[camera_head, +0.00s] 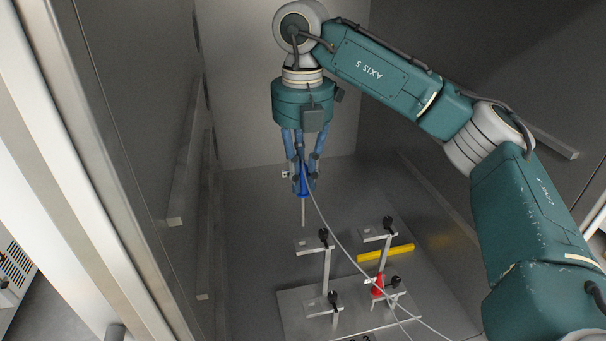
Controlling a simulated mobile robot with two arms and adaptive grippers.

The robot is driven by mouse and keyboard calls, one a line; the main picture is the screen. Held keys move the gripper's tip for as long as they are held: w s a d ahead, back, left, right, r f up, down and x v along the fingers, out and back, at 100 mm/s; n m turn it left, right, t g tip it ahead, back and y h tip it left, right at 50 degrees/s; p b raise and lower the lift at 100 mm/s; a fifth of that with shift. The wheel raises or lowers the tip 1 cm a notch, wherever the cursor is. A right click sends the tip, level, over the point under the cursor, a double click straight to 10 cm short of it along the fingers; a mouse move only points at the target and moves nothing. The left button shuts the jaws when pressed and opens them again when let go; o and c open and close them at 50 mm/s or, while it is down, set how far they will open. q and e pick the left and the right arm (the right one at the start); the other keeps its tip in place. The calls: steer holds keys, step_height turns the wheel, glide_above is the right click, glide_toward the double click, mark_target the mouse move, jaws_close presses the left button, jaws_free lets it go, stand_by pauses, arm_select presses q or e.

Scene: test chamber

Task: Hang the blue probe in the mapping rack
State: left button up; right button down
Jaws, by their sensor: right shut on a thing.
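My right gripper (303,184) points down inside the chamber and is shut on the blue probe (302,181). The probe hangs upright, its thin grey tip pointing down and a pale cable trailing from it toward the lower right. The mapping rack (290,304) stands on the chamber floor below and to the right of the gripper. It has metal posts with flat arms and black clips or knobs, at upper and lower levels. The probe is apart from the rack, beyond its upper left arm (307,245). A red probe (377,286) sits at the lower right arm. My left gripper is not in view.
The chamber's left wall (150,120) has rails, and the right wall (540,130) carries a ledge. Cables run over the rack's front right. The floor left of the rack is clear.

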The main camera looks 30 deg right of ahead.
mark_target(303, 192)
step_height(303, 192, down, 4)
steer(key=shift+r+b, duration=0.2)
steer(key=shift+b, duration=1)
steer(key=shift+f+b, duration=0.35)
steer(key=shift+f, duration=0.2)
steer(key=shift+f+b, duration=0.35)
step_height(303, 192, down, 9)
steer(key=b, duration=0.6)
steer(key=shift+f+b, duration=0.2)
steer(key=shift+b, duration=0.2)
stand_by(2.6)
steer(key=c, duration=1.6)
jaws_free()
steer(key=shift+c, duration=0.2)
